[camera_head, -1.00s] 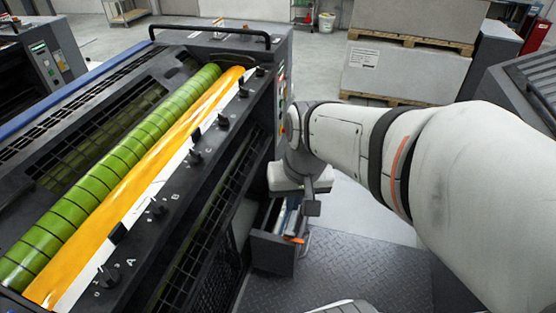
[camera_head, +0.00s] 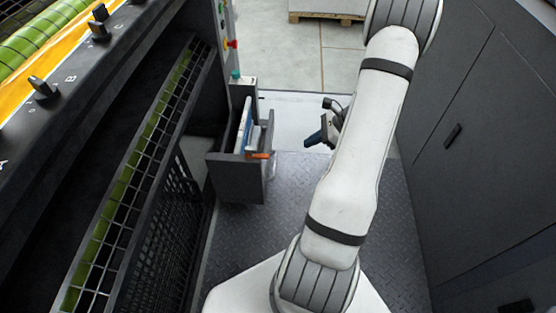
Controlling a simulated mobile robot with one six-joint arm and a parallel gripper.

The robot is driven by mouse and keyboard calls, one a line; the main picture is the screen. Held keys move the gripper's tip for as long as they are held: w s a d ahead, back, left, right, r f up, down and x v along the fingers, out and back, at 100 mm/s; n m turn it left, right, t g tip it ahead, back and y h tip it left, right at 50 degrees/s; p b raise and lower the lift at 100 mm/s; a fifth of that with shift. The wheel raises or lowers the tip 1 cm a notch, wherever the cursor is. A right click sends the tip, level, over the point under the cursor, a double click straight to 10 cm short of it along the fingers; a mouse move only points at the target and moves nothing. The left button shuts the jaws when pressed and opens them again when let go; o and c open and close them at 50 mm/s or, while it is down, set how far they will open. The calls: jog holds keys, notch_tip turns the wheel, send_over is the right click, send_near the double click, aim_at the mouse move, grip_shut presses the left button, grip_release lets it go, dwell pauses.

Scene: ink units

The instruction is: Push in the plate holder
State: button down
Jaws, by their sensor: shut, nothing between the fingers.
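The plate holder (camera_head: 237,176) is a dark grey open-topped box that stands out from the side of the ink unit, left of the picture's middle. Thin upright plates, white and blue, show inside it, and an orange piece (camera_head: 258,156) sits at its right edge. My gripper (camera_head: 314,140) is to the right of the plate holder, apart from it, with floor showing between them. My white arm hides part of the floor to the right.
The ink unit (camera_head: 92,100) with black grilles fills the left side. A dark cabinet (camera_head: 480,150) stands on the right. The tread-plate floor (camera_head: 290,190) between them is clear. A pallet (camera_head: 326,17) is at the back.

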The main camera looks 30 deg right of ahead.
jog(key=w+a+r+b+x, duration=0.1)
jog(key=b+x, duration=0.3)
jog(key=x, duration=0.9)
jog(key=shift+r, duration=0.2)
jog(key=shift+w+a+b, duration=0.1)
jog(key=shift+w+b, duration=0.05)
jog(key=shift+b, duration=0.15)
